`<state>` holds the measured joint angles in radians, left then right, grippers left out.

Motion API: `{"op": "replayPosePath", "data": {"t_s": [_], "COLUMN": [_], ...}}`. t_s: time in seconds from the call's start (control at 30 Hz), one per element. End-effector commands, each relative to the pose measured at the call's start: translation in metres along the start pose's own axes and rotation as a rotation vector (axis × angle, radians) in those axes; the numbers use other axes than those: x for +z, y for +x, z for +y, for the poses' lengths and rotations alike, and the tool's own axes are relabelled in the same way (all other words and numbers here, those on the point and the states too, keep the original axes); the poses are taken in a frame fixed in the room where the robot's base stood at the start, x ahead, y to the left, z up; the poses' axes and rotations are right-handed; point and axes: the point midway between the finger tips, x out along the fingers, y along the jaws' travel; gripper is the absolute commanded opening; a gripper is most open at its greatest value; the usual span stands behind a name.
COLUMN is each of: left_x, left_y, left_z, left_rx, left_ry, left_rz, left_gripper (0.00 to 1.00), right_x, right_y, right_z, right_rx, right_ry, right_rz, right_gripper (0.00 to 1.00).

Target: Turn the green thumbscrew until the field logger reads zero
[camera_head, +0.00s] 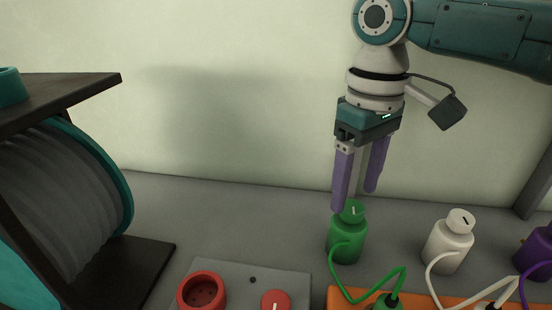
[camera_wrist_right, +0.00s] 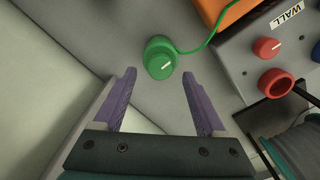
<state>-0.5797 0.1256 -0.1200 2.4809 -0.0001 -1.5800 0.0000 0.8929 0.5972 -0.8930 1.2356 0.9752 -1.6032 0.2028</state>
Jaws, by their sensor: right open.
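The green thumbscrew (camera_head: 351,211) is a round cap with a white mark on top of a green bottle-shaped body (camera_head: 346,246). It also shows in the right wrist view (camera_wrist_right: 159,57), just beyond and between the fingertips. My right gripper (camera_head: 355,200) is open, its purple fingers pointing down above the green cap. In the right wrist view my right gripper (camera_wrist_right: 159,74) has nothing between its fingers. I cannot make out a field logger or any reading. My left gripper is not in view.
White (camera_head: 448,246) and purple (camera_head: 538,250) bodies stand to the right, with cables to an orange block (camera_head: 338,298). A grey box (camera_head: 235,272) carries a red socket (camera_head: 203,291) and red knob (camera_head: 275,300). A hose reel (camera_head: 60,200) stands left. Grey surface behind is clear.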

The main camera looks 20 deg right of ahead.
Motion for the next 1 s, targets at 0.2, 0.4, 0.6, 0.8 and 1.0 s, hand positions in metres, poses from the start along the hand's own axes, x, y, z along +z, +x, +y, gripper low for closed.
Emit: {"op": "replayPosePath", "data": {"t_s": [0.2, 0.4, 0.6, 0.8, 1.0], "left_x": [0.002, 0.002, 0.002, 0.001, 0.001], "left_y": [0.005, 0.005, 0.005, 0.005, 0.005], "left_z": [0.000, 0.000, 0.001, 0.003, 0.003], "left_rx": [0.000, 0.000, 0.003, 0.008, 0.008], "left_ry": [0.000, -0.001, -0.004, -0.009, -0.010], "left_rz": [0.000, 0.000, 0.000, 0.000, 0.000], "left_gripper": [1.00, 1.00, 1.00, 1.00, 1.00], "right_x": [0.000, 0.000, 0.000, 0.000, 0.000], "right_y": [0.024, 0.026, 0.026, 0.026, 0.026], "right_z": [-0.001, 0.000, 0.000, 0.000, 0.000], "right_rx": [0.000, 0.000, 0.000, 0.000, 0.000], "right_ry": [-0.001, -0.002, -0.001, -0.001, -0.001], "right_rz": [0.000, 0.001, 0.001, 0.001, 0.001], "right_gripper": [0.73, 0.73, 0.62, 0.40, 0.17]}}
